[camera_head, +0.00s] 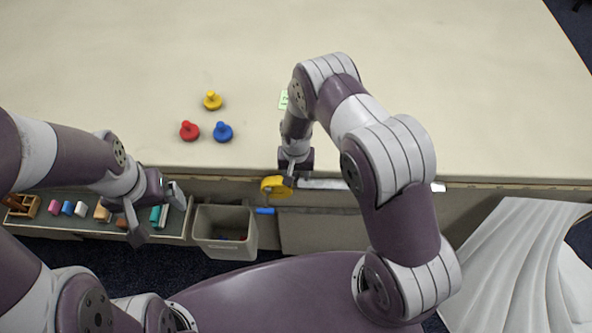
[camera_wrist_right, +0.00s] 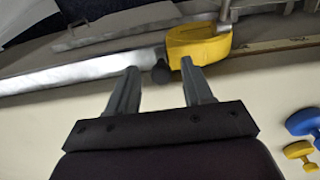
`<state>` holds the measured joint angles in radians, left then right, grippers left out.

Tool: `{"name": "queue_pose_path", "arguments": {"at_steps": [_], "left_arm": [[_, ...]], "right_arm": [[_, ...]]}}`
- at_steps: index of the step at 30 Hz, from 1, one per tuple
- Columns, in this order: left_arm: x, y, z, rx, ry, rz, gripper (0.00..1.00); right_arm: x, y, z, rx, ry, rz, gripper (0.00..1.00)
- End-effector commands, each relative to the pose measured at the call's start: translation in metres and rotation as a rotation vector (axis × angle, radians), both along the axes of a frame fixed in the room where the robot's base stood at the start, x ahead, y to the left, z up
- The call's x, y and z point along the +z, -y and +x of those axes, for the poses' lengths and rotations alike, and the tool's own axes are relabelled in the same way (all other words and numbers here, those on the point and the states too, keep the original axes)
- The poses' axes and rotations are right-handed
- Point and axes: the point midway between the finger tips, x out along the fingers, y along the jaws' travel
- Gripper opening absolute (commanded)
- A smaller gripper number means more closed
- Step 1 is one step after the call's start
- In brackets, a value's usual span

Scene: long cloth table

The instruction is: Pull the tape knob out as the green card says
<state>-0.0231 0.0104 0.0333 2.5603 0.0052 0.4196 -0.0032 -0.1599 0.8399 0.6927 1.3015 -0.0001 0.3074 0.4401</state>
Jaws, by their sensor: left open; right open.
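The yellow tape case (camera_head: 272,187) sits at the table's front edge, and it also shows in the right wrist view (camera_wrist_right: 200,44). A pale metallic strip (camera_head: 322,184) runs along the edge beside it. A small dark knob (camera_wrist_right: 161,73) shows next to the case, in front of the strip. My right gripper (camera_wrist_right: 159,70) is open, with its fingertips on either side of the knob; I cannot tell if they touch it. The green card (camera_head: 284,99) lies on the table, partly hidden by my right arm; its writing is unreadable. My left gripper (camera_head: 155,208) is open and empty, left of the tape case.
Red (camera_head: 189,131), blue (camera_head: 223,132) and yellow (camera_head: 212,100) knobbed pieces stand on the table. Below the front edge are a grey bin (camera_head: 225,222) and a shelf (camera_head: 180,228) with several small coloured items. White draped cloth (camera_head: 520,265) is at right. The far tabletop is clear.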

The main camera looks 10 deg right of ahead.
Motion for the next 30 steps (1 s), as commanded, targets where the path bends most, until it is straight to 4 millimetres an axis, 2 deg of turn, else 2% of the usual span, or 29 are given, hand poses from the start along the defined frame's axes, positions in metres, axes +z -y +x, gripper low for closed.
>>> {"name": "queue_pose_path", "arguments": {"at_steps": [3,4,8,9,14,19,23,30], "left_arm": [[0.000,0.000,0.000,0.000,0.000,0.000,0.95],[0.000,0.000,0.000,0.000,0.000,0.000,0.95],[0.000,0.000,0.000,0.000,0.000,0.000,0.95],[0.000,0.000,0.000,0.000,0.000,0.000,0.95],[0.000,0.000,0.000,0.000,0.000,0.000,0.95],[0.000,0.000,0.000,0.000,0.000,0.000,0.95],[-0.001,0.000,0.000,0.000,0.000,0.000,0.95],[-0.006,0.000,0.000,0.000,0.000,0.000,0.95]], "right_arm": [[0.000,0.000,0.000,0.000,0.000,0.000,0.51],[0.000,0.000,0.000,0.000,0.000,0.000,0.48],[0.000,0.000,0.000,0.000,0.000,0.000,0.05],[0.000,0.000,0.000,0.000,0.000,0.000,0.00],[0.001,0.001,0.000,0.000,0.000,0.000,0.00],[0.001,0.015,-0.004,-0.003,-0.001,0.000,0.00],[0.001,0.041,-0.012,-0.006,-0.002,0.000,0.00],[0.000,0.106,-0.030,-0.007,-0.001,0.000,0.00]]}}
